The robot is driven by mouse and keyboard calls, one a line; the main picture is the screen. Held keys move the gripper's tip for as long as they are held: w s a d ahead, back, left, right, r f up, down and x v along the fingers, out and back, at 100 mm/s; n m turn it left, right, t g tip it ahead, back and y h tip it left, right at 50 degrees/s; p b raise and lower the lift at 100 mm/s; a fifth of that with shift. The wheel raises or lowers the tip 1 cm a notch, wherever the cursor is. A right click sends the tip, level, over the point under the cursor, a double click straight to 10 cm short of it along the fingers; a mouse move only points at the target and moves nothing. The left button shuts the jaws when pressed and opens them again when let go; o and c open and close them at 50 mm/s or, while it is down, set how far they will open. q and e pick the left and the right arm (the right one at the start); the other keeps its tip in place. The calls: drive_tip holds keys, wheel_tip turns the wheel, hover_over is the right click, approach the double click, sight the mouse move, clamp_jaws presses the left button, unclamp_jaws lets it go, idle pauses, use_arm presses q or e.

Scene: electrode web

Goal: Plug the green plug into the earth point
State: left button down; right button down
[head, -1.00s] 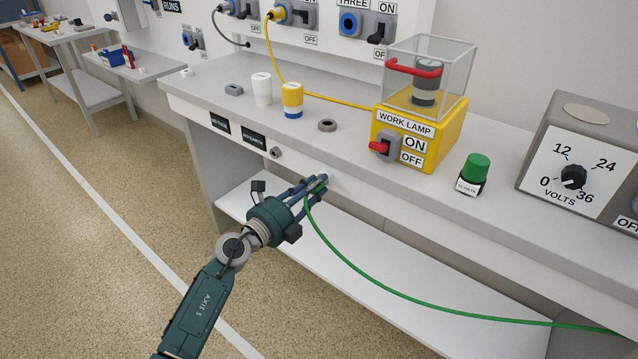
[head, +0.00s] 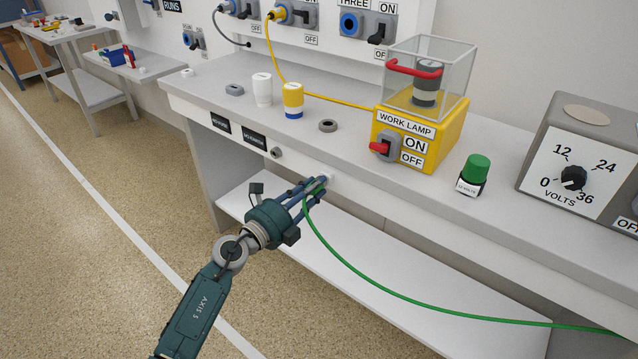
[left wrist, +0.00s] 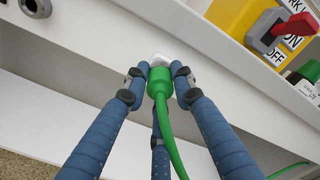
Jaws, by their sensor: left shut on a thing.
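My left gripper (head: 317,187) is shut on the green plug (left wrist: 160,82), with blue fingers around its body. The plug points at the bench's front face, right of the round grey socket with a dark hole (head: 277,153) beside the black labels. That socket, which looks like the earth point, also shows at the top left of the left wrist view (left wrist: 36,6). A small white piece (left wrist: 160,60) sits at the plug's tip; I cannot tell whether it belongs to the plug or the bench. The green cable (head: 375,286) trails right. My right gripper is not in view.
A white shelf (head: 400,275) lies below. The front is open floor.

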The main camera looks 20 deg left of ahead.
use_arm(q)
drive_tip(key=shift+s, duration=0.15)
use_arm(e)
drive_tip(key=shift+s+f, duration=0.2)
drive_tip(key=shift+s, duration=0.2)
use_arm(q)
drive_tip(key=shift+s+a, duration=0.1)
drive_tip(key=shift+s, duration=0.05)
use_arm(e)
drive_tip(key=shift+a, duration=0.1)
use_arm(q)
drive_tip(key=shift+s, duration=0.1)
drive_tip(key=shift+s+a, duration=0.1)
drive_tip(key=shift+s, duration=0.1)
drive_tip(key=shift+p+v, duration=0.3)
drive_tip(key=shift+v, duration=0.5)
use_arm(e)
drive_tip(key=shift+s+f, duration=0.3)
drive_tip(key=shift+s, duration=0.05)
